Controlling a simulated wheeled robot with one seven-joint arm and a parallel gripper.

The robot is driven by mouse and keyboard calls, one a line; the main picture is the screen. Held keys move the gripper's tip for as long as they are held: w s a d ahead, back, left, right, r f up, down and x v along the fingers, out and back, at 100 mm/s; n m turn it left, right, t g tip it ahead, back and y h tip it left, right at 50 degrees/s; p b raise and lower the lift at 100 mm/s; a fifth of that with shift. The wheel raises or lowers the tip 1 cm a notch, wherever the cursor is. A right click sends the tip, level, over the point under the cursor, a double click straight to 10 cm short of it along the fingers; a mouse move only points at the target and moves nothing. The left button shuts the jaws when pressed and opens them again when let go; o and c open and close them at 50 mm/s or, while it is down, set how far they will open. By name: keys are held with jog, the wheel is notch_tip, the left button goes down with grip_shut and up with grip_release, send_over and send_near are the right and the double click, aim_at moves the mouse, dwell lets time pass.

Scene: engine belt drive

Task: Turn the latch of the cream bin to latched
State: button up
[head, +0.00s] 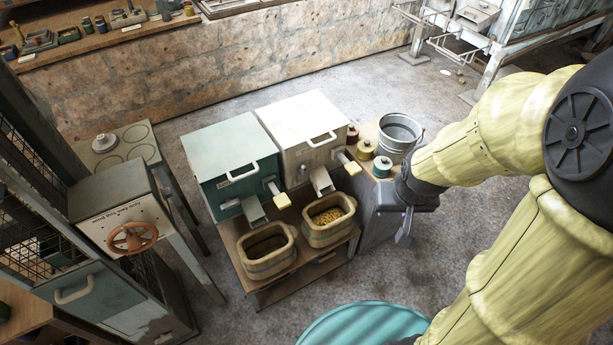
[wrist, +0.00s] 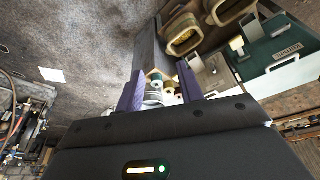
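The cream bin (head: 297,112) stands beside the teal bin on a low bench in the head view, its lid down. A white handle (head: 321,140) is on its lid edge. A lever with a pale grip (head: 347,163) sticks out at its front right; I cannot tell whether this is the latch or how the latch is set. Part of the cream bin (wrist: 211,76) shows in the wrist view. My gripper (head: 404,226) is right of the bench, apart from the bin, pointing down. In the wrist view its two fingers (wrist: 160,91) are apart with nothing held between them.
The teal bin (head: 225,150) has a similar lever. An empty-looking tub (head: 267,267) and a tub with yellow grains (head: 327,238) stand in front. Several spools and a metal bucket (head: 398,145) stand right of the cream bin. A teal round top (head: 365,328) is at the bottom.

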aim_at(305, 172)
jog(key=w+a+f+n+t+y+b, duration=0.2)
jog(key=w+a+f+t+y+b, duration=0.1)
jog(key=w+f+b, duration=0.4)
jog(key=w+a+f+n+t+y+b, duration=0.2)
jog(key=w+f+b, duration=0.5)
jog(key=f+b, duration=0.5)
jog(key=w+a+f+n+t+y+b, duration=0.2)
jog(key=w+a+f+t+y+b, duration=0.3)
jog(key=f+b, duration=0.5)
notch_tip(305, 172, down, 3)
jog(key=shift+w+a+f+t, duration=0.15)
jog(key=shift+w+a+t, duration=0.55)
jog(key=shift+w, duration=0.35)
jog(key=shift+w, duration=0.1)
jog(key=b+x, duration=0.2)
jog(key=x, duration=1.5)
jog(key=shift+a+b, duration=0.2)
jog(key=shift+b, duration=0.15)
